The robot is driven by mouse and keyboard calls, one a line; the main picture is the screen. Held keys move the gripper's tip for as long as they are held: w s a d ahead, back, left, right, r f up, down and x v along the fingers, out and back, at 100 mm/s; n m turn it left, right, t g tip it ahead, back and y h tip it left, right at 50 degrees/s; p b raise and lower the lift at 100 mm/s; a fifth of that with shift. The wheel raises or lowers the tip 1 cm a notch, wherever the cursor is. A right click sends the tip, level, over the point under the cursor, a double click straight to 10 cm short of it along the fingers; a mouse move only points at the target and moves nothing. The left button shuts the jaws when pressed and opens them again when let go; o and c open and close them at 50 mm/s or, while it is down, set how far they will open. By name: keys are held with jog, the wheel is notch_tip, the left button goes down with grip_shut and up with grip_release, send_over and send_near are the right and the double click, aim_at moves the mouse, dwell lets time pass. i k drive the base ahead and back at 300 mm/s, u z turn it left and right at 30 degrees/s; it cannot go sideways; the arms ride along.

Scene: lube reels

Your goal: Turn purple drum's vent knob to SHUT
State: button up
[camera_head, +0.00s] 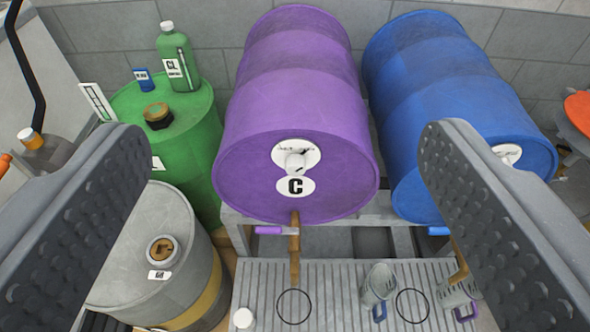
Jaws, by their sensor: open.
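The purple drum (295,100) lies on its side on a grey stand, its round end facing me. Its vent knob (297,161) is a small whitish knob on a round white label plate in the upper middle of that end. The plate's lettering is too small to read, and I cannot tell the knob's setting. A tap with a purple handle (268,230) is at the drum's bottom edge. My gripper (285,150) is open, its two grey jaws wide apart at left and right, nearer to me than the drum. Nothing is between them.
A blue drum (440,100) lies at the right. A green drum (190,115) bearing a green bottle (177,58) and a grey drum (140,240) stand at the left. A ribbed drip tray (335,290) below holds a clear jug (378,284). Space before the purple drum's end looks clear.

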aim_at(296, 163)
jog(key=z, duration=1.65)
jog(key=k, duration=1.1)
jog(key=u, duration=1.55)
jog(key=i, duration=1)
jog(key=z, duration=0.05)
